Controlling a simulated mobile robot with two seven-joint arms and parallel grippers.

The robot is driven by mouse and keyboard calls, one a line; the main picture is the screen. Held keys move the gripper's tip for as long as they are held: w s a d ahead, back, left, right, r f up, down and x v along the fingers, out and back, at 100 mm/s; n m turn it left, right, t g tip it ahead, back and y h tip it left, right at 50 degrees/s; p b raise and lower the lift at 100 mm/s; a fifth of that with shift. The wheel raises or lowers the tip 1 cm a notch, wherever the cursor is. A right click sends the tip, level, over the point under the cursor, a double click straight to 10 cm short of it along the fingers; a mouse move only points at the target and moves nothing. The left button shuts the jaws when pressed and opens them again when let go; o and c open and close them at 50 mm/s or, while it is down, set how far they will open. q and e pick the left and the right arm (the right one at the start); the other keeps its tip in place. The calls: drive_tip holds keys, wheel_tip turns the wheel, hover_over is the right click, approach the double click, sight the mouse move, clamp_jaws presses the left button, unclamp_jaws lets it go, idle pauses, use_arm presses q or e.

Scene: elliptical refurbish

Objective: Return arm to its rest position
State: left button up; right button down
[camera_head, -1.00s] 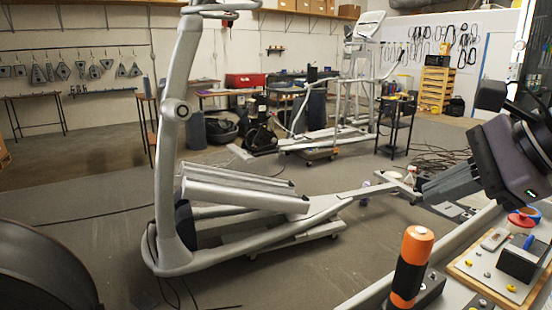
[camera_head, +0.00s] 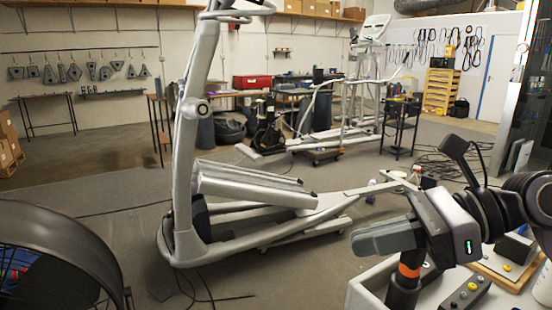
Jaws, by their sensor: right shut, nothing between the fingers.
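My right gripper (camera_head: 362,241) shows at the lower right of the head view. Its grey fingers are together, point left and hold nothing. It hangs above the left end of the workbench (camera_head: 358,290), in front of the orange and black tool (camera_head: 404,293), hiding much of it. I cannot tell from this view whether the gripper touches the tool. My right arm (camera_head: 510,205) comes in from the right edge. My left gripper is not in view.
A grey elliptical machine (camera_head: 190,150) stands on the floor in the middle. A large dark fan (camera_head: 60,255) is at the lower left. Small parts lie on the bench's wooden tray (camera_head: 500,265). A black cart (camera_head: 400,112) and a second elliptical (camera_head: 372,80) stand farther back. Open floor lies between.

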drive_tip(key=w+d+f+n+t+h+p, duration=0.1)
drive_tip(key=w+d+f+n+t+h, duration=0.15)
drive_tip(key=f+n+t, duration=1.05)
drive_tip(key=w+d+f+n+t+h, duration=0.1)
drive_tip(key=d+f+n+t+h, duration=0.5)
drive_tip(key=n, duration=1.4)
drive_tip(key=s+f+m+g+h, duration=0.1)
drive_tip(key=s+f+m+g, duration=0.4)
drive_tip(key=f, duration=0.6)
drive_tip(key=s+f+m+g+h, duration=0.2)
drive_tip(key=s+f+m+g, duration=0.3)
drive_tip(key=s+f, duration=0.5)
drive_tip(key=shift+s+a+f+m+g+p, duration=0.3)
drive_tip(key=shift+f+g+p, duration=0.1)
drive_tip(key=shift+f, duration=0.55)
drive_tip(key=shift+d, duration=0.1)
